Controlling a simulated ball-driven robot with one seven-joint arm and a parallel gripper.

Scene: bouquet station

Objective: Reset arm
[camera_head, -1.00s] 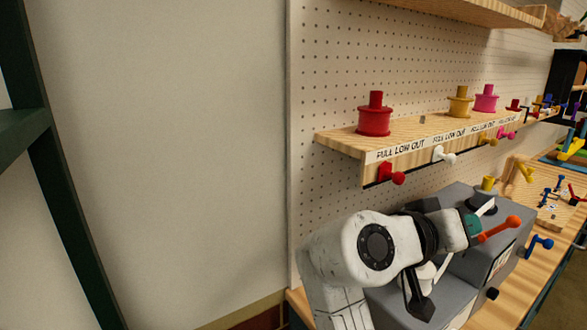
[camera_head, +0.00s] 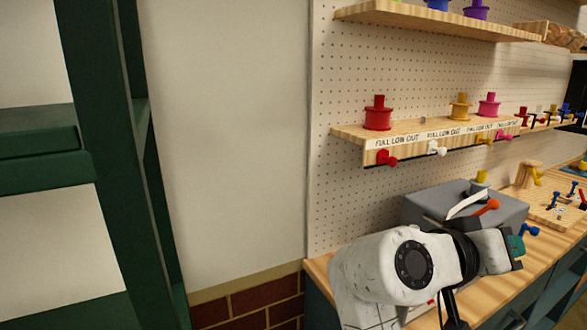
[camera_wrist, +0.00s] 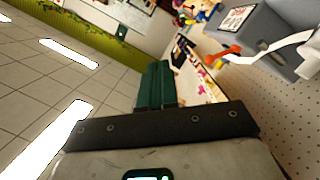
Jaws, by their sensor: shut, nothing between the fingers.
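My arm is folded low at the bottom right of the head view, in front of the workbench. My gripper (camera_head: 516,246) points to the right there, near the front of the grey machine (camera_head: 455,203), which has an orange-knobbed lever (camera_head: 486,207). In the wrist view, my gripper's green fingers (camera_wrist: 154,68) are together and hold nothing. The orange lever (camera_wrist: 222,55) and part of the machine (camera_wrist: 268,42) show to the right of the fingers, apart from them. The lower part of my arm is cut off by the frame's edge.
A pegboard shelf (camera_head: 350,134) holds red, yellow and pink spools above pegs. The wooden bench (camera_head: 480,285) runs along the right. A dark green rack (camera_head: 105,120) stands at the left.

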